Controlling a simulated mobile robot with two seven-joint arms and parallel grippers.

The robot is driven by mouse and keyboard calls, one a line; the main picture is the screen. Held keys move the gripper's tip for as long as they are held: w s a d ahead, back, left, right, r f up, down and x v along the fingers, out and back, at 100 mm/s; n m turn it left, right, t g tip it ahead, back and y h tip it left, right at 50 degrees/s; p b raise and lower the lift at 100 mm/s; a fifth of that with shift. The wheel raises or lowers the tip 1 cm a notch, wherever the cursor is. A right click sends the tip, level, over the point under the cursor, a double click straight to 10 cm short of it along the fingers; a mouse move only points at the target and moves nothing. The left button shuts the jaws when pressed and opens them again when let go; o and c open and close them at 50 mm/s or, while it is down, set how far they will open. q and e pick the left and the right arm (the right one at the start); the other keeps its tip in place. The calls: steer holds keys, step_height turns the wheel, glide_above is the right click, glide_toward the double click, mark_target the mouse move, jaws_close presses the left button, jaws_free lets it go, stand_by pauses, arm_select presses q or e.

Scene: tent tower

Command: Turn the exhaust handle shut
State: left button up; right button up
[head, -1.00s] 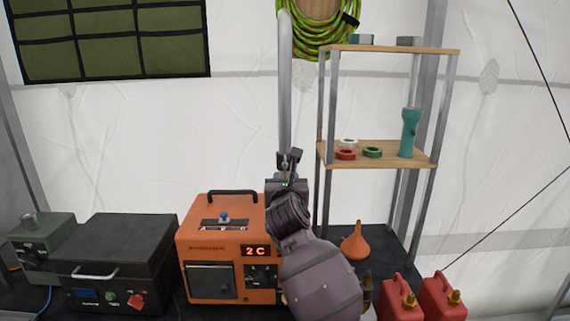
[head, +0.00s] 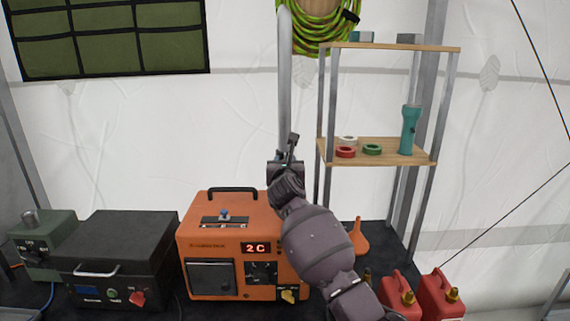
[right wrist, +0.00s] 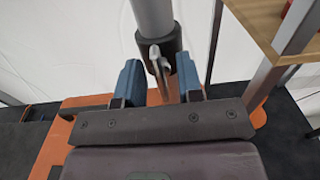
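The exhaust pipe (head: 285,90) is a grey vertical tube rising behind the orange generator (head: 208,243). In the right wrist view, the pipe (right wrist: 152,15) ends in a dark collar, with a flat metal exhaust handle (right wrist: 160,70) below it. My right gripper (right wrist: 159,76) is open, with its two blue fingers on either side of the handle. Gaps show between handle and fingers. In the head view, my right gripper (head: 284,166) is at the pipe's lower part and hides much of the collar. My left gripper is not in view.
A shelf (head: 385,48) with tape rolls and a teal flashlight (head: 409,130) stands close on the right. An orange funnel (head: 359,240) and red fuel cans (head: 440,292) are lower right. A black case (head: 125,245) is left of the generator. White tent wall lies behind.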

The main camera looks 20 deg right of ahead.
jaws_close()
steer(key=n, duration=0.4)
steer(key=shift+a+n, duration=0.1)
steer(key=shift+n, duration=0.3)
steer(key=shift+w+a+f+n, duration=0.1)
steer(key=shift+f+n, duration=0.05)
steer(key=shift+n, duration=2.05)
steer(key=shift+s+a+f+n, duration=0.1)
steer(key=shift+n, duration=2.1)
steer(key=shift+w+f+n, duration=0.1)
steer(key=shift+f+n, duration=0.05)
steer(key=shift+n, duration=2.05)
